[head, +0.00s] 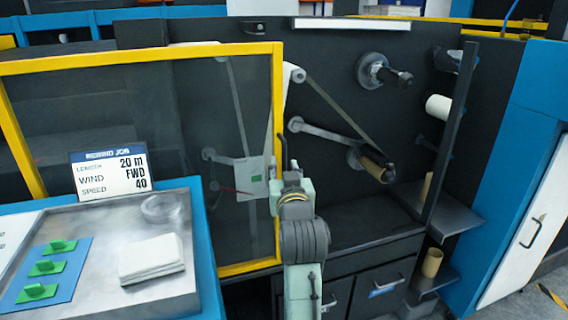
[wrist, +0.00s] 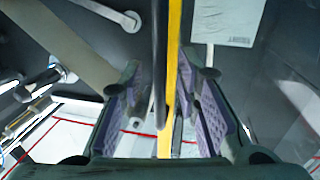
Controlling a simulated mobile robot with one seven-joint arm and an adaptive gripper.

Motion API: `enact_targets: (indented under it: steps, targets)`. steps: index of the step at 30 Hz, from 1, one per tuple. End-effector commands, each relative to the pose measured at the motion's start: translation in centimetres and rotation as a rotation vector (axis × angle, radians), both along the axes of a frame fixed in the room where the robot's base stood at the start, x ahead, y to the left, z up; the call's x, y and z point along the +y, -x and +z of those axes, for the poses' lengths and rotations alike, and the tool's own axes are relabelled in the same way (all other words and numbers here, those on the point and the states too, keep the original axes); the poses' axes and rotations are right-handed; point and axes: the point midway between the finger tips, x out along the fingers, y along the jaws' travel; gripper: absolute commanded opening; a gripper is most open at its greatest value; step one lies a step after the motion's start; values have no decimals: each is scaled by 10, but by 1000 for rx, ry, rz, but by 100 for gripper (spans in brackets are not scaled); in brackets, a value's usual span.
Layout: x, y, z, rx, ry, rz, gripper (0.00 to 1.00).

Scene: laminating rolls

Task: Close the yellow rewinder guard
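The yellow rewinder guard (head: 278,110) is a yellow-framed see-through panel across the left part of the machine; the right part is uncovered. A dark upright handle (head: 283,150) shows by its right edge. In the wrist view the dark handle bar (wrist: 160,50) runs upright beside the yellow frame edge (wrist: 173,65). My gripper (head: 292,183) is at this right edge. In the wrist view my gripper (wrist: 163,84) is open, with one finger on each side of the bar and visible gaps to both. My fingertips are partly hidden in the head view.
Rollers with a web and brown core (head: 375,168) sit right of the guard. A dark upright post (head: 452,135) stands farther right. A metal table (head: 105,225) with green parts, white sheets and a job sign (head: 110,174) is at the front left. Drawers (head: 378,287) are below.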

Motion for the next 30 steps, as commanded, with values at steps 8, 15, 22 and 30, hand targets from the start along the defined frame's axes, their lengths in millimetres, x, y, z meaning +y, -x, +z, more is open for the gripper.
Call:
enact_targets:
  steps: [8, 15, 22, 30]
  targets:
    - [1, -8, 0, -1, 0, 0, 30]
    - [1, -7, 0, -1, 0, 0, 22]
    - [1, -7, 0, -1, 0, 0, 6]
    - [1, -7, 0, -1, 0, 0, 0]
